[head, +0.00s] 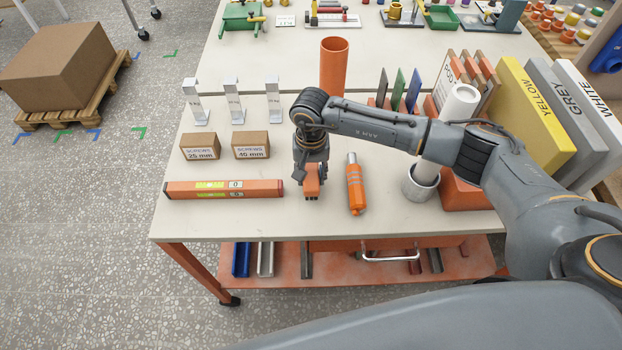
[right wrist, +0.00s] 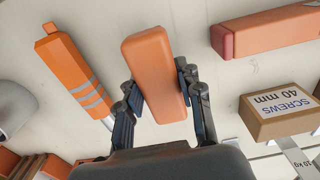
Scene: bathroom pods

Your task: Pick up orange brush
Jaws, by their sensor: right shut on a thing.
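An orange, rounded block-shaped thing, which I take for the orange brush (head: 312,188), is between the fingers of my right gripper (head: 312,170). In the right wrist view the orange brush (right wrist: 153,72) shows its smooth upper face, with a finger of the right gripper (right wrist: 160,98) on each side. The gripper is shut on it, pointing down at the table. No bristles can be made out, and whether the brush touches the table is hard to tell. My left gripper is not in view.
An orange cylinder with grey bands (head: 355,185) lies just right of the brush. A spirit level (head: 223,189) lies to the left, near two screw boxes (head: 251,146). An orange tube (head: 334,65) stands behind. A white roll in a grey cup (head: 420,183) is to the right.

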